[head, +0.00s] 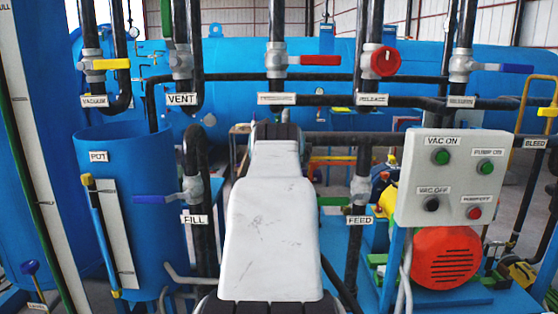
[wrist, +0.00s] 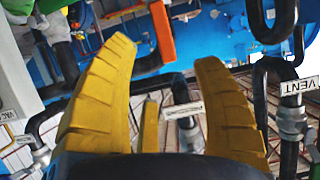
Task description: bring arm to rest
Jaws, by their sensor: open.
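My gripper (wrist: 165,50) shows in the wrist view with its yellow ribbed fingers spread apart and nothing between them. Pipes, an orange-red valve handle (wrist: 162,30) and a blue surface lie beyond the fingertips. A VENT label (wrist: 291,88) is at the right of that view, apart from the fingers. In the head view my white arm link stands in the lower middle, in front of the pipework and between the FILL label (head: 194,219) and the FEED label (head: 360,220). The gripper itself cannot be made out in the head view.
Valves with yellow (head: 111,64), red (head: 320,60) and blue (head: 502,68) handles line the upper pipes. A blue pot tank (head: 140,150) stands left. A button panel (head: 450,178) stands right, above an orange-red motor (head: 445,257). Pipes stand close behind my arm.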

